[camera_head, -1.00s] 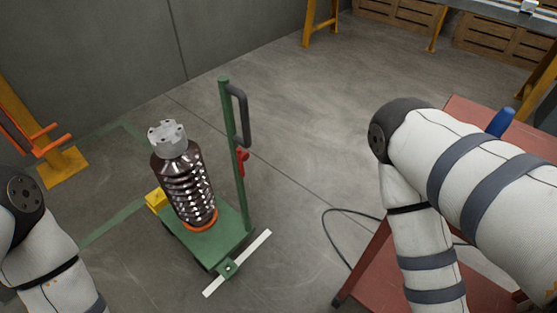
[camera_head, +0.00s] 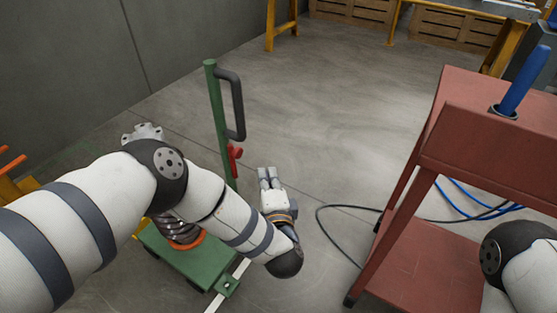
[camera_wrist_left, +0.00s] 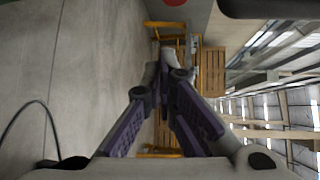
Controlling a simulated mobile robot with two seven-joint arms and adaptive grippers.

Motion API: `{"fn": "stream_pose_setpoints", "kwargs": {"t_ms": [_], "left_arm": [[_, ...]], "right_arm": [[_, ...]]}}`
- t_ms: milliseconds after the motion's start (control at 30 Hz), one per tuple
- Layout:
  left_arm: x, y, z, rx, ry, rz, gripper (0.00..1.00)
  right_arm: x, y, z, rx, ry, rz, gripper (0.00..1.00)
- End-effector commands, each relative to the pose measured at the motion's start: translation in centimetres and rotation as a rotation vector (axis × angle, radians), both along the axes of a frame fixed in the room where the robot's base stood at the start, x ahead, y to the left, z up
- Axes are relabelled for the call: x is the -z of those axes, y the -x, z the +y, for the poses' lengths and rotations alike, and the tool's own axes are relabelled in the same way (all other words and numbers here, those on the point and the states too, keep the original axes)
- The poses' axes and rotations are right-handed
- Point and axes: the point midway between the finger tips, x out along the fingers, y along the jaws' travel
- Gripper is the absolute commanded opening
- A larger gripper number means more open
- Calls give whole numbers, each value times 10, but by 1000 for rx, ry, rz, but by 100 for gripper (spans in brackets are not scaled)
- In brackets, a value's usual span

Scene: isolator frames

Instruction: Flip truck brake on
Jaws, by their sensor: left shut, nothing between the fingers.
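The green truck (camera_head: 217,115) stands on the floor left of centre, with an upright post and a dark grey handle (camera_head: 236,105). A red lever (camera_head: 234,158), which looks like the brake, sits low on the post below the handle. My left gripper (camera_head: 269,174) is just right of and slightly below the red lever in the picture, apart from it. Its fingers (camera_wrist_left: 166,60) are shut and empty in the left wrist view. My left arm crosses in front of the truck and hides much of its load and base. My right gripper is out of view.
A ribbed dark insulator (camera_head: 178,231) with a grey cap (camera_head: 143,132) stands on the truck, mostly hidden. A red table (camera_head: 490,140) with a blue-handled item (camera_head: 524,82) is at the right. A black cable (camera_head: 335,206) lies on the floor. The floor behind the truck is clear.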

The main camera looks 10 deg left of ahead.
Motion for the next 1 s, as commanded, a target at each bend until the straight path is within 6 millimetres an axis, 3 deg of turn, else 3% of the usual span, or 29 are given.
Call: {"fn": "stream_pose_setpoints", "kwargs": {"t_ms": [500,967,1000], "left_arm": [[-5,-11,7,-27,-46,-12,0],[11,-96,42,-29,-45,-11,0],[7,-94,46,-27,-45,-6,0]], "right_arm": [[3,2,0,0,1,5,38],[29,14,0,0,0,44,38],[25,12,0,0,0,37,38]]}}
